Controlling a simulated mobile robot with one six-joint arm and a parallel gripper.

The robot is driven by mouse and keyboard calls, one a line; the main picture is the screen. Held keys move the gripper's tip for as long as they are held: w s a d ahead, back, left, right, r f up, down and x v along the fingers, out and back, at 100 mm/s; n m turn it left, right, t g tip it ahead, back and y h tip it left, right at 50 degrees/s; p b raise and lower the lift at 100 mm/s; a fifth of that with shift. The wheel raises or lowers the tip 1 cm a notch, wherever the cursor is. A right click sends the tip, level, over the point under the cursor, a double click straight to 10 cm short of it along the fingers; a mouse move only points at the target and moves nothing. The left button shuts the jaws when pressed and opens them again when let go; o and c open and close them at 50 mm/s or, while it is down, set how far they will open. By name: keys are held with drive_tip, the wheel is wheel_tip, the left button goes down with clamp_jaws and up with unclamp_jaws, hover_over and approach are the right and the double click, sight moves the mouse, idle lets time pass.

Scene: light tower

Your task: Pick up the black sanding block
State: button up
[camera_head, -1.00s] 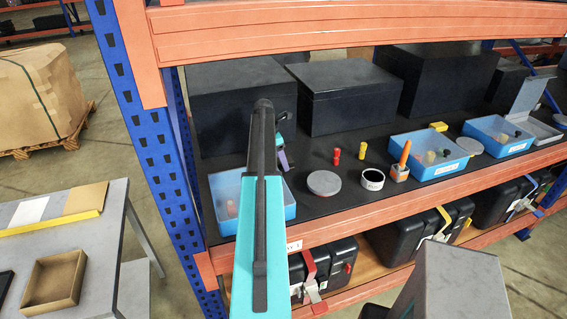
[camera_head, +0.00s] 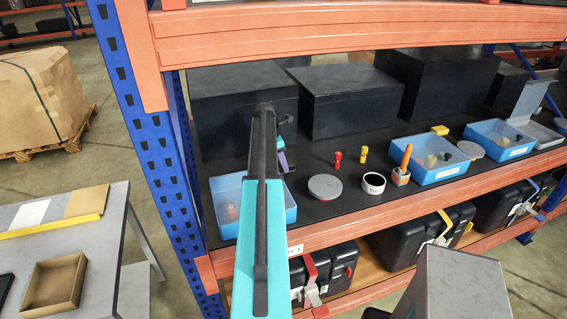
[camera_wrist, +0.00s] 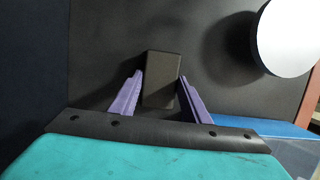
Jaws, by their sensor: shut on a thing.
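The black sanding block (camera_wrist: 161,80) stands out as a dark rectangular block between the two purple fingers of my gripper (camera_wrist: 160,88) in the wrist view. The fingers sit close along its two sides, and my gripper is shut on it. The dark shelf surface is behind the block; I cannot tell whether the block touches it. In the head view my arm hides the block, and only part of my gripper (camera_head: 284,160) shows past the arm, above the shelf behind the left blue bin.
The left blue bin (camera_head: 284,216) is close by my arm. Large black boxes (camera_head: 345,98) stand behind.

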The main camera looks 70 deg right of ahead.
wheel_tip(320, 180, up, 10)
drive_tip(key=b, duration=0.4)
drive_tip(key=shift+r, duration=0.2)
idle(0.5)
drive_tip(key=o, duration=0.5)
drive_tip(key=c, duration=0.3)
drive_tip(key=shift+a+f, duration=0.1)
